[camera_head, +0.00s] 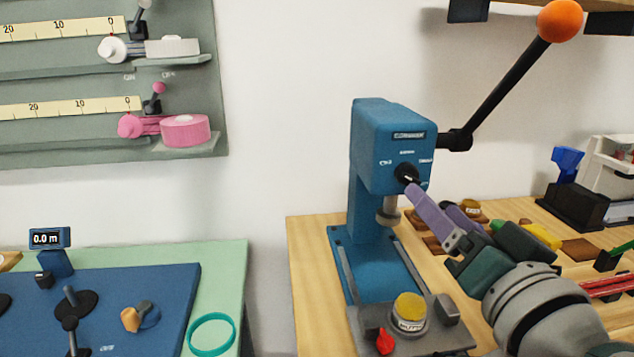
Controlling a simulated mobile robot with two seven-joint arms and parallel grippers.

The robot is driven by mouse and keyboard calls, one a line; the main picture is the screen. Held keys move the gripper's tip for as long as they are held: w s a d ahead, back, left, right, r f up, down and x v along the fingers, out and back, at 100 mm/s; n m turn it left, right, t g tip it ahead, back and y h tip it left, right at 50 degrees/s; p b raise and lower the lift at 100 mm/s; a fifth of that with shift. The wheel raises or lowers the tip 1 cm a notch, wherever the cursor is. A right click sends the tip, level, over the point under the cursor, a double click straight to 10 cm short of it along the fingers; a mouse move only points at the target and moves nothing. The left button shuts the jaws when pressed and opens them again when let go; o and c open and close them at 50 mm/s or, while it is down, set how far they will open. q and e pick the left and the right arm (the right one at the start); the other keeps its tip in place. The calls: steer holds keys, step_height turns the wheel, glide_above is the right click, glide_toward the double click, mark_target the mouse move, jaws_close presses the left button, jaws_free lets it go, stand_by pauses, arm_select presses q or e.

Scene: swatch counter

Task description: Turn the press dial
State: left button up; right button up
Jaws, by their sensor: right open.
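The blue press (375,135) stands on the wooden counter at the centre right. Its black dial (407,173) sits on the front of the press head, with small white markings around it. My right gripper (438,207) comes in from the lower right and is open, with purple fingers. In the picture, the tip of one finger lies just below the dial; I cannot tell whether it touches. The other finger is to the right, partly hidden behind the first. Nothing shows between the fingers. My left gripper is not in view.
The press lever with its orange ball (560,20) rises to the upper right. A yellow-topped round piece (409,308) and a red knob (385,341) are on the press base. A black box (573,205) stands at right. Pink and white rolls hang at upper left.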

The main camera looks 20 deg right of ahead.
mark_target(412, 181)
steer(key=x, duration=0.6)
steer(key=shift+w, duration=0.3)
steer(key=shift+c, duration=0.2)
jaws_close()
